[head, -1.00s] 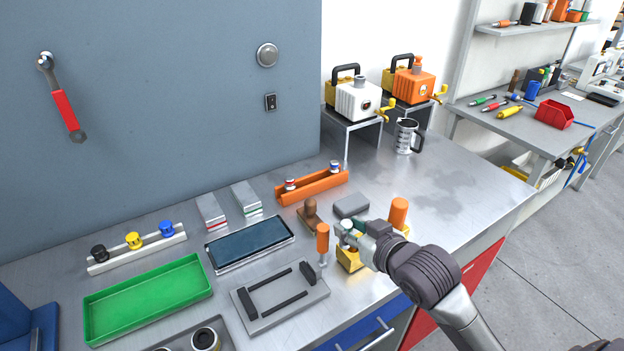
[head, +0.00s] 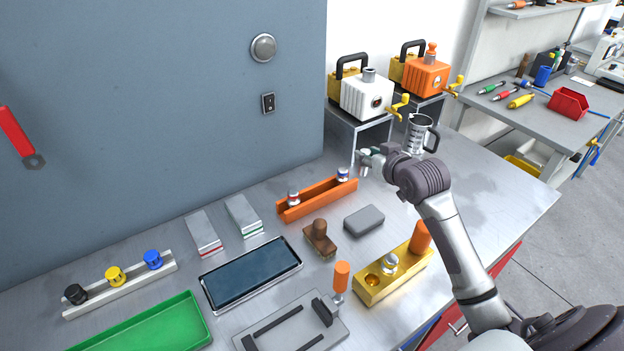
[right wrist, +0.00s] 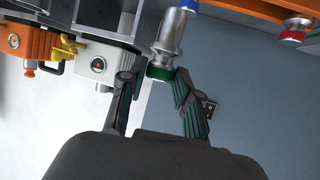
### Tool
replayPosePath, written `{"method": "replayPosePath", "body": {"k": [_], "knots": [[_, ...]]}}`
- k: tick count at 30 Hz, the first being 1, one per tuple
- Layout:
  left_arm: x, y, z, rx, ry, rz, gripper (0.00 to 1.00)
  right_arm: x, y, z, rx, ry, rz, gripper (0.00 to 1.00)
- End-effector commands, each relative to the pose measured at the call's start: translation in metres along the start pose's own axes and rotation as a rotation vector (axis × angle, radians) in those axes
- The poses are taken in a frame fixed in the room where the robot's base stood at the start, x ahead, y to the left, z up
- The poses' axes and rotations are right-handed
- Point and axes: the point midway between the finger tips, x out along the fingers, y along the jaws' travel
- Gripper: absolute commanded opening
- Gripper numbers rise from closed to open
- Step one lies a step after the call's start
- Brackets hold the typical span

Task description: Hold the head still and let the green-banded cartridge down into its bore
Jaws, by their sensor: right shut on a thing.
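My right gripper (head: 368,160) is raised above the bench, just right of and above the orange rack's right end. In the right wrist view its fingers (right wrist: 158,90) are shut around the green-banded end of a silver cartridge (right wrist: 171,33). The cartridge's body points away from the gripper; in the head view the arm and fingers mostly hide it. A brass block (head: 408,276) stands near the bench's front edge, away from the gripper. It has an open bore (head: 373,281), a silver piece (head: 389,263) and an orange handle (head: 421,238). My left gripper is not in view.
The orange rack (head: 318,203) holds a red-banded cartridge (head: 293,197) and a blue-banded one (head: 343,174). A metal mug (head: 417,135) and a white pump (head: 367,97) stand behind my arm. A grey block (head: 364,221) and brown stamp (head: 319,237) lie in front.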

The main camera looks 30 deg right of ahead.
Motion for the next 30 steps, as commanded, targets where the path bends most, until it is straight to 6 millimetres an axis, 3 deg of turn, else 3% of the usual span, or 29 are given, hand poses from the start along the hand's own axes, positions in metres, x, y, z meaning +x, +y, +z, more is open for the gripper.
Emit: {"method": "replayPosePath", "body": {"k": [5,10,14,25,30], "knots": [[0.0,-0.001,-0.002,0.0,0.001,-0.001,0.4,0.003,0.005,-0.002,0.006,0.001,0.005,0.0],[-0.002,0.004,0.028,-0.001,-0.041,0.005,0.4,0.002,0.004,-0.002,0.005,0.001,0.004,0.0],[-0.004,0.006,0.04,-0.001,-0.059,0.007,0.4,0.007,-0.003,0.0,0.007,0.0,0.003,0.0],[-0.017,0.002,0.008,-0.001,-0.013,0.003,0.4,0.056,-0.075,0.03,0.01,-0.002,0.001,0.0],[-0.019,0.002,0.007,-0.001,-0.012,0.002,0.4,0.071,-0.097,0.04,0.007,0.0,0.003,0.0]]}}
